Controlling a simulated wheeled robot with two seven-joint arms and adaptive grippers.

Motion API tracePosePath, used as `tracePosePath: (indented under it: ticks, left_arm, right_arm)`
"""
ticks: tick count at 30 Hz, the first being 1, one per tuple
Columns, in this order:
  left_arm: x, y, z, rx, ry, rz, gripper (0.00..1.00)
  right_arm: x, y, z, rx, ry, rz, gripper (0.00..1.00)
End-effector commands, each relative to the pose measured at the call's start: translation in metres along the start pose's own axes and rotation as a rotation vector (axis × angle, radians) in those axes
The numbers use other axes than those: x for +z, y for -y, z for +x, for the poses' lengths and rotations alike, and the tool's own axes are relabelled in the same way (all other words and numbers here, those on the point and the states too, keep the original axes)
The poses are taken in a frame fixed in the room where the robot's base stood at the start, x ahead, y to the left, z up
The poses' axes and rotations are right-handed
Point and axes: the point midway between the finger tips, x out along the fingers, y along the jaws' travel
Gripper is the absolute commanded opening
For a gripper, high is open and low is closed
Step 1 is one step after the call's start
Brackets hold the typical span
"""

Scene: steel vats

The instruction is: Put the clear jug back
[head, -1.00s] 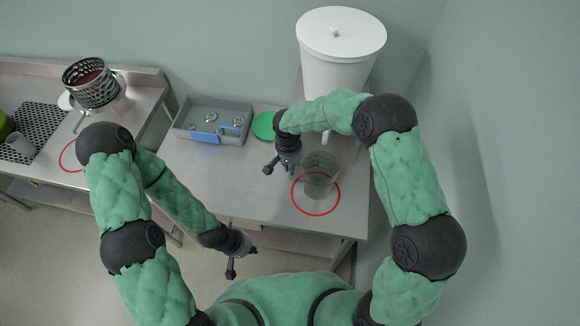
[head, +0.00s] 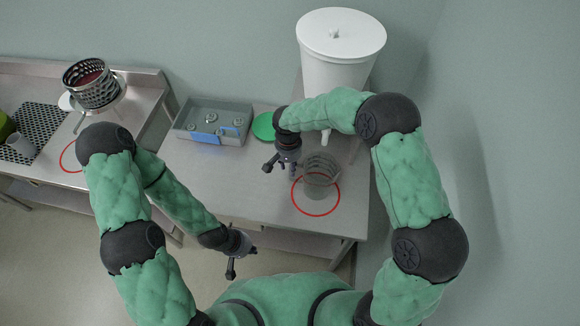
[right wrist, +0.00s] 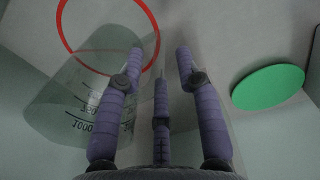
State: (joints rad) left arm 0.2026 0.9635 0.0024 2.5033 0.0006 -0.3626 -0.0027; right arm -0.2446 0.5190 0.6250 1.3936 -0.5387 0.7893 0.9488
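The clear jug (head: 320,178), see-through with dark scale marks, stands upright in the head view, with its base over the red ring (head: 296,203) on the steel table. In the right wrist view the jug (right wrist: 70,105) lies left of centre, with the red ring (right wrist: 64,35) beyond it. My right gripper (head: 281,168) is just left of the jug, fingers spread. In the wrist view its fingers (right wrist: 160,62) are apart, and the left one overlaps the jug's edge; I cannot tell whether they touch. My left gripper (head: 242,262) is open and empty in front of the table edge.
A white lidded vat (head: 338,60) with a spout stands behind the jug. A green disc (head: 263,126) and a grey tray (head: 184,126) with round parts lie to the left. A left-hand bench (head: 147,92) holds a perforated basket (head: 92,88). The table's front left is clear.

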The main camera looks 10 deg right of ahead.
Motion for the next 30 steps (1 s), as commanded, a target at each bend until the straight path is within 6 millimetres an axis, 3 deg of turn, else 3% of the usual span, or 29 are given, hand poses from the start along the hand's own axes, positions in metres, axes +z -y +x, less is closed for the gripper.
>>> tracePosePath:
  ticks: [9,15,21,30]
  left_arm:
    - [0.0,-0.002,-0.006,0.0,0.0,0.0,0.0]
    - [0.001,-0.003,-0.008,0.0,0.0,0.0,0.0]
    - [0.001,-0.003,-0.009,0.0,0.0,0.0,0.0]
    - [0.001,-0.003,-0.009,0.0,0.0,0.0,0.0]
  right_arm:
    - [0.0,0.001,-0.066,-0.002,-0.002,0.0,0.35]
    - [0.0,0.0,-0.095,-0.001,0.0,-0.001,0.35]
    - [0.0,0.0,-0.106,0.0,0.0,0.0,0.35]
    - [0.0,0.0,-0.106,0.0,0.001,-0.001,0.35]
